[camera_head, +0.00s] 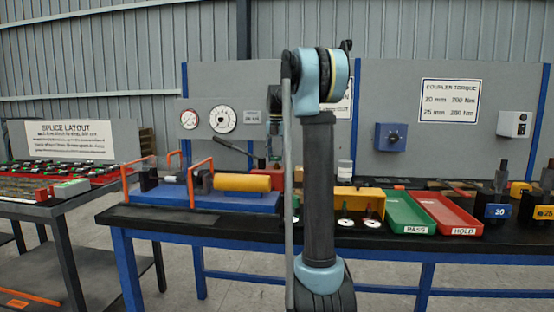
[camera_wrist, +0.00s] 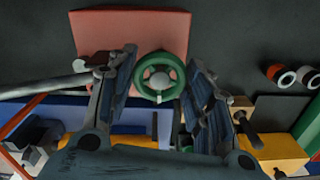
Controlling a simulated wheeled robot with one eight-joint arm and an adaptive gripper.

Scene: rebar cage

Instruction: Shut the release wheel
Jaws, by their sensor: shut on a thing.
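The release wheel (camera_wrist: 160,55) is a green ring with a grey hub. In the wrist view it stands in front of a pinkish-red plate (camera_wrist: 103,32). My gripper (camera_wrist: 162,66) has one finger on each side of the wheel and is shut on it, with the rim between the fingertips. The exact contact at the rim is hard to make out. In the head view my upright arm hides the wheel and the fingers.
A grey lever (camera_wrist: 45,86) runs left beside my left finger. On the bench, a blue base carries a yellow cylinder (camera_head: 242,182) and orange frames. Green (camera_head: 408,213) and red (camera_head: 447,214) trays lie to the right. A panel with gauges (camera_head: 223,119) stands behind.

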